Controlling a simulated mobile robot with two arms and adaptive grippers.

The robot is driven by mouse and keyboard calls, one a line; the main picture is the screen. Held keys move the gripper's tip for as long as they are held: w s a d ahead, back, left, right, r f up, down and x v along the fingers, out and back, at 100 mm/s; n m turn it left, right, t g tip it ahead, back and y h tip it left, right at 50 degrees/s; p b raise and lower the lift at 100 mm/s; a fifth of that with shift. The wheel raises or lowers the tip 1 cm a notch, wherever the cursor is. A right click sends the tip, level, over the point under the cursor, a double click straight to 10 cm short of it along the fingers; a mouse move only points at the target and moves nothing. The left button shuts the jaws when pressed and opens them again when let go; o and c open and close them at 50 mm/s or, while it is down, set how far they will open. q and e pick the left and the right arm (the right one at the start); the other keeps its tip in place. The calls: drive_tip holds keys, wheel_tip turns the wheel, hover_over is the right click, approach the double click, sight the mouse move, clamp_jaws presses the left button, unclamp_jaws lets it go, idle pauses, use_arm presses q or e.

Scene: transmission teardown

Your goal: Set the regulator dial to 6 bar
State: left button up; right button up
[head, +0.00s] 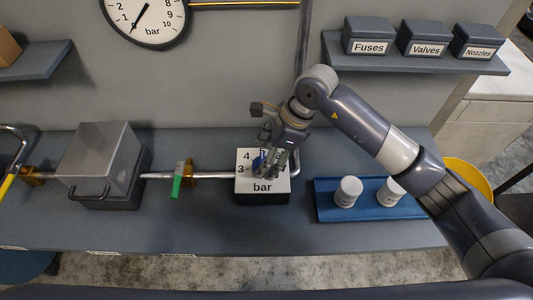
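The regulator (262,197) is a box with a white top marked "bar", standing on the bench at the middle. The numbers 3 and 4 show on its left side; the other marks are covered by my gripper. A small part of a blue dial (257,162) shows among the fingers of my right gripper (265,171), which points down over it. I cannot tell whether the fingers press on the dial, nor which number it points to. A round gauge (150,14) on the wall, cut by the top edge, has its needle near 0. My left gripper is out of view.
A pipe (215,176) with a green-handled valve (177,180) joins the regulator to a grey metal box (97,157) at left. A blue tray (328,212) with two white cylinders sits at right under my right arm. Labelled bins (367,36) stand on a shelf (430,63).

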drive_tip(key=c, duration=1)
drive_tip(key=shift+s+f+m+t+b, duration=0.15)
drive_tip(key=shift+m+t+b, duration=0.25)
drive_tip(key=shift+m+b, duration=0.75)
drive_tip(key=shift+m+t+b, duration=0.5)
drive_tip(key=shift+m+b, duration=0.6)
drive_tip(key=shift+m, duration=0.05)
drive_tip(key=shift+s+a+m+t+h+b, duration=0.1)
drive_tip(key=shift+m+t+h+b, duration=0.2)
drive_tip(key=shift+m+b, duration=0.7)
drive_tip(key=shift+s+a+m+t+h+b, duration=0.15)
drive_tip(key=shift+m+t+b, duration=0.25)
drive_tip(key=shift+m+b, duration=0.55)
drive_tip(key=shift+d+r+m, duration=0.1)
drive_tip(key=shift+r+m, duration=0.1)
drive_tip(key=shift+m, duration=0.05)
